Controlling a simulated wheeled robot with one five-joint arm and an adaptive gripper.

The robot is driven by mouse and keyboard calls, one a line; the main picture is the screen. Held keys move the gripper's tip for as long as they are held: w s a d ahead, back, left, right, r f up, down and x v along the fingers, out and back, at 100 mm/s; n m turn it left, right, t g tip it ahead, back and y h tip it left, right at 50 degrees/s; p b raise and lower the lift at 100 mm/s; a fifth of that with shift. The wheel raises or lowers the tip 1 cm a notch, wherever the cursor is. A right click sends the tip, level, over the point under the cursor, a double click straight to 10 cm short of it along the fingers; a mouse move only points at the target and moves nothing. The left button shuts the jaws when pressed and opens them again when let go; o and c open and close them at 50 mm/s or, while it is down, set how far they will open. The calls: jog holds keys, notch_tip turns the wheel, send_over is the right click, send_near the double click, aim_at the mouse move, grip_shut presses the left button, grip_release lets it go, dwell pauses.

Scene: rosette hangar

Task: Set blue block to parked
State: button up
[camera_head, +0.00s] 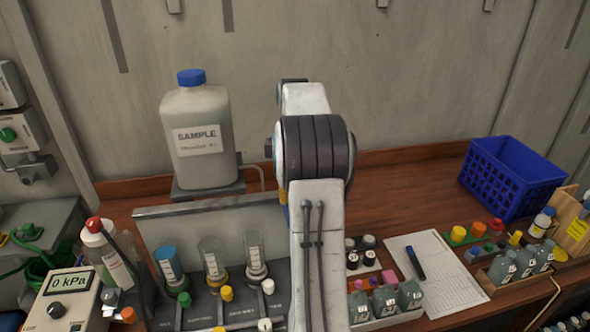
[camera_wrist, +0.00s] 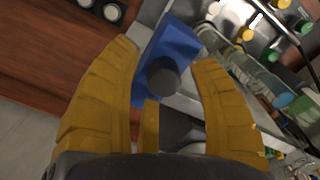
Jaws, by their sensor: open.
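In the wrist view a blue block (camera_wrist: 181,40) with a round dark grey knob (camera_wrist: 163,77) lies between the two yellow fingers of my gripper (camera_wrist: 165,52). The fingers are spread, with gaps on both sides of the knob. I cannot tell how far the fingertips are above the block. The block sits at the edge of a grey panel. In the head view my arm hides the gripper and most of that spot. No mark reading "parked" can be made out.
A rack panel (camera_head: 198,211) with several vials and coloured knobs stands left of my arm. The large sample jug (camera_head: 203,155) is behind it. Right of my arm are small bottles, a paper sheet (camera_head: 459,273) with a pen, and a blue crate (camera_head: 510,180). The wooden bench behind the sheet is clear.

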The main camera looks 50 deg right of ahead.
notch_tip(320, 180, up, 11)
jog(key=shift+r, duration=0.15)
dwell(0.5)
dwell(0.5)
jog(key=s+a+m+t, duration=0.1)
jog(key=s+a, duration=0.1)
jog(key=a, duration=0.8)
jog(key=s+a+t, duration=0.1)
jog(key=s+a, duration=0.1)
jog(key=a, duration=0.8)
jog(key=s+a+f+m+t, duration=0.1)
jog(key=s+a+f+t, duration=0.1)
jog(key=s+a+f, duration=0.7)
jog(key=s+a, duration=0.1)
jog(key=s, duration=0.2)
jog(key=shift+s+f+t, duration=0.15)
jog(key=shift+f+t, duration=0.15)
jog(key=shift+f, duration=0.05)
